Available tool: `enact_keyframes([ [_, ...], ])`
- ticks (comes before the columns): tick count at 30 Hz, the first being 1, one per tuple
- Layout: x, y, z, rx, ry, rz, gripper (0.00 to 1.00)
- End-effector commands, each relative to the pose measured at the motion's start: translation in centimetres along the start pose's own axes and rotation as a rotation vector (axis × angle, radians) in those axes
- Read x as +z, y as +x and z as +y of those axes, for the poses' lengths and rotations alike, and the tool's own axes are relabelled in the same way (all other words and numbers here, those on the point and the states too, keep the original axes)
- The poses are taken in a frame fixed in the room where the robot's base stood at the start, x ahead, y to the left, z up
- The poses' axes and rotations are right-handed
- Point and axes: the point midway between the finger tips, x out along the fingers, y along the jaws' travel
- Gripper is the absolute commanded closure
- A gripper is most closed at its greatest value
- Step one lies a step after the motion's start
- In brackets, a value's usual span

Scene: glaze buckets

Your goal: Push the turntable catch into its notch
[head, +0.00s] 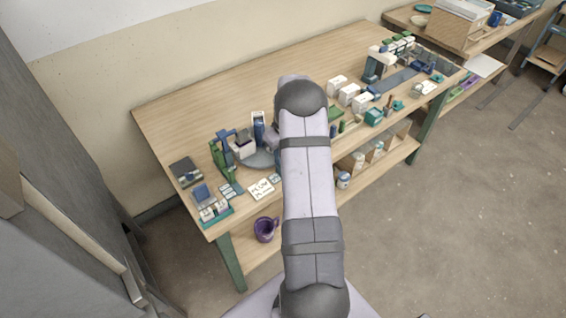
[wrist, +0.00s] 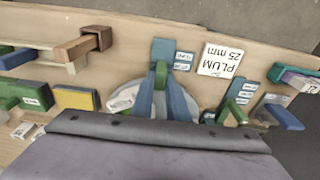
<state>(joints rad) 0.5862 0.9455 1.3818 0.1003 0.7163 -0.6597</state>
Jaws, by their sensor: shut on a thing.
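The turntable (head: 262,159) is a pale grey disc near the front left of the bench in the head view. Its rim also shows in the wrist view (wrist: 122,100), left of my gripper. My gripper (wrist: 160,80) shows in the wrist view as two blue-grey fingers that come together on a small green piece (wrist: 160,70) above the disc. I cannot tell for sure whether this piece is the catch. The notch cannot be made out. In the head view my arm hides the gripper, and in the wrist view my wrist housing covers the bottom.
A "PLUM 25 mm" card (wrist: 221,60) lies close to the gripper and shows in the head view (head: 261,189). White boxes (head: 349,95) stand to the right. The bench's back left is clear.

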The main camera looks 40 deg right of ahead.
Motion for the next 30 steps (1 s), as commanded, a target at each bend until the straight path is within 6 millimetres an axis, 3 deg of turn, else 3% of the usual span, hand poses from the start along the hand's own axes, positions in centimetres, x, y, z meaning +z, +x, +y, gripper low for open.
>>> enact_keyframes([
  [5, 0.0, 0.0, 0.0, 0.000, 0.000, 0.001, 1.00],
  [6, 0.0, 0.0, 0.0, -0.001, 0.000, 0.001, 0.84],
  [8, 0.0, 0.0, 0.0, -0.001, 0.000, 0.001, 0.71],
  [20, -0.1, -0.4, 0.0, 0.000, 0.001, 0.001, 0.71],
  [30, -0.4, -3.6, 0.0, 0.000, 0.001, 0.001, 0.71],
])
